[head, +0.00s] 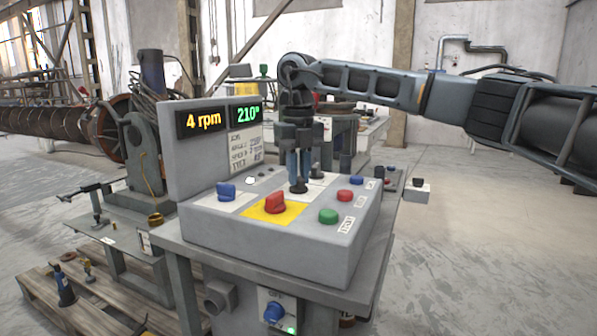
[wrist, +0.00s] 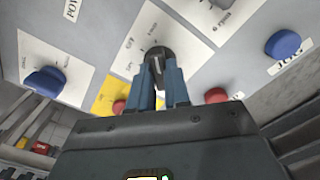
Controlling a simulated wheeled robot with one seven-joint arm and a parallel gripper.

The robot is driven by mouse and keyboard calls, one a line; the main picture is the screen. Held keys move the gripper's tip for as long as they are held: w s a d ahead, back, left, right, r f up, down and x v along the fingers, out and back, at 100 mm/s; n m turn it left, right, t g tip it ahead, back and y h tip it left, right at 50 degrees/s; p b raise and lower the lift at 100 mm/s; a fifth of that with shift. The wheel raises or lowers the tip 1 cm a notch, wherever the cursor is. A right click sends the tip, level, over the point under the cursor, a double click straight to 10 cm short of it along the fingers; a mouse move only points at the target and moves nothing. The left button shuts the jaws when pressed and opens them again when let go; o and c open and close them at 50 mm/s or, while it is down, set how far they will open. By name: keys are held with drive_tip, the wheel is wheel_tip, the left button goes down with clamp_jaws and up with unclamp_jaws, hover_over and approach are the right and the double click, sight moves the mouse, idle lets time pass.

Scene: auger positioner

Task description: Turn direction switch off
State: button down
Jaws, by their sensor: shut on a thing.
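The grey control box (head: 260,250) stands on a metal stand in the head view. A black rotary switch (wrist: 154,50) sits on a white labelled plate on its top. Its pointer direction is hard to read because the fingers cover part of it. My gripper (head: 299,178) points down from above, its fingers shut on this black switch. In the wrist view, the blue-grey fingertips (wrist: 166,75) lie on both sides of the knob's grip. In the head view the black knob shows only partly below the fingers.
A red knob (head: 275,203) on a yellow plate sits in front. A blue knob (head: 226,191) is to the left. Red (head: 343,195), green (head: 329,216) and blue (head: 357,181) buttons are to the right. Displays (head: 203,120) read 4 rpm and 210 on the upright panel.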

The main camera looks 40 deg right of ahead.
drive_tip(key=shift+r+n+p, duration=0.1)
drive_tip(key=shift+n+p, duration=0.2)
drive_tip(key=shift+r+n+p, duration=0.1)
drive_tip(key=shift+n+p, duration=0.95)
drive_tip(key=shift+n, duration=0.15)
drive_tip(key=n+p, duration=0.3)
drive_tip(key=n, duration=0.2)
drive_tip(key=shift+n, duration=0.4)
drive_tip(key=c, duration=1.1)
unclamp_jaws()
drive_tip(key=shift+f, duration=0.2)
wheel_tip(320, 180, up, 8)
drive_tip(key=shift+f+p, duration=0.1)
drive_tip(key=shift+p, duration=0.35)
